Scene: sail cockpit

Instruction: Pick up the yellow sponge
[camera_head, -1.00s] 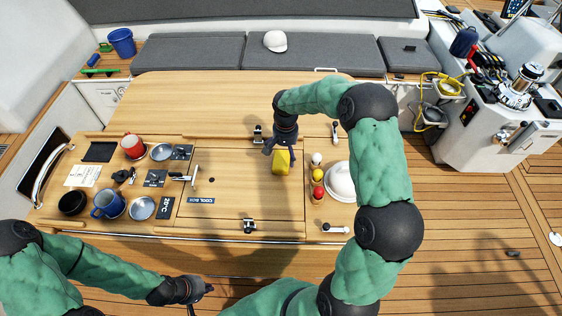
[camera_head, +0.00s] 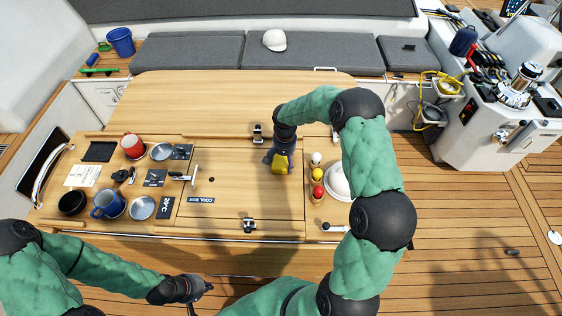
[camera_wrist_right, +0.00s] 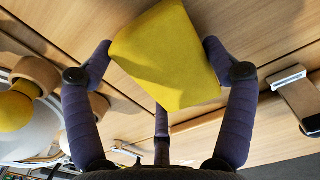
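The yellow sponge (camera_head: 279,168) is a small block at the right part of the closed wooden table lid. My right gripper (camera_head: 279,156) is over it from above and hides part of it. In the right wrist view the sponge (camera_wrist_right: 168,58) fills the space between the spread fingers of my right gripper (camera_wrist_right: 160,65). One finger is close beside each side edge, and a third shows below it. The fingers look open; firm contact is not clear. My left gripper (camera_head: 201,298) is low at the front, fingers spread, empty.
Latches (camera_head: 258,134) edge the lid. Mugs (camera_head: 108,204) and pans are at the left. The table's back half (camera_head: 220,100) is clear.

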